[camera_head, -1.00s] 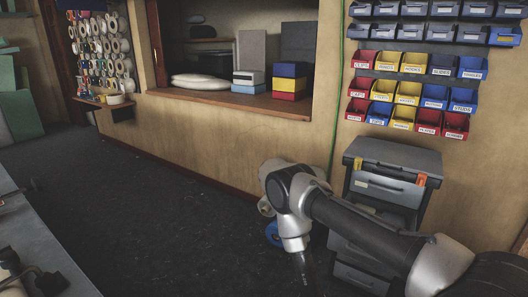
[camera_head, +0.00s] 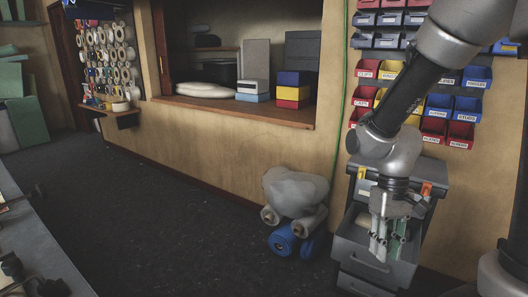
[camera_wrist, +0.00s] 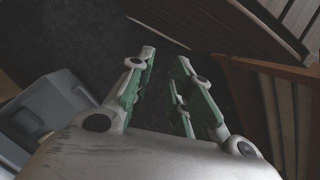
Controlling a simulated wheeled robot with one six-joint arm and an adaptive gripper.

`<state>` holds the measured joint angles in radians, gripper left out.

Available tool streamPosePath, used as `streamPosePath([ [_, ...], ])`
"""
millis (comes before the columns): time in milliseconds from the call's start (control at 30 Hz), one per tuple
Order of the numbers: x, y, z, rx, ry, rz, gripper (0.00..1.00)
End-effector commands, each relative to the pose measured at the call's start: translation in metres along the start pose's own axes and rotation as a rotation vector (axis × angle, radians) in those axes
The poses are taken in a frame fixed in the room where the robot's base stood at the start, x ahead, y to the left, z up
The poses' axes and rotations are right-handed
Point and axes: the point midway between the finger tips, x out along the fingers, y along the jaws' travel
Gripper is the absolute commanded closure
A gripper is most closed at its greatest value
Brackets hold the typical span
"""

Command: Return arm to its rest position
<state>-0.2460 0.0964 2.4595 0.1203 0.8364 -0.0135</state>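My arm reaches in from the upper right in the head view, its last links bent downward. My gripper (camera_head: 384,255) points down in front of the grey drawer cabinet (camera_head: 352,243). Its pale fingers with green inner pads also show in the wrist view (camera_wrist: 166,60). There they stand apart with nothing between them, and dark floor shows through the gap. The gripper is open and empty.
Grey and blue rolls (camera_head: 284,241) lie stacked on the floor left of the cabinet. Coloured bins (camera_head: 468,108) hang on the wall behind my arm. A workbench (camera_head: 40,250) runs along the left edge. The dark floor (camera_head: 160,220) between is clear.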

Motion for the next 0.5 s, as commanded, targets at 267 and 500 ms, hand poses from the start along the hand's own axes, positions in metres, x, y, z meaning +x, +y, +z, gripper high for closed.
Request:
streamPosePath([
  [267,-0.091,0.04,0.068,0.045,0.255,0.054,0.79],
  [500,-0.141,0.055,0.104,0.115,0.54,0.071,0.79],
])
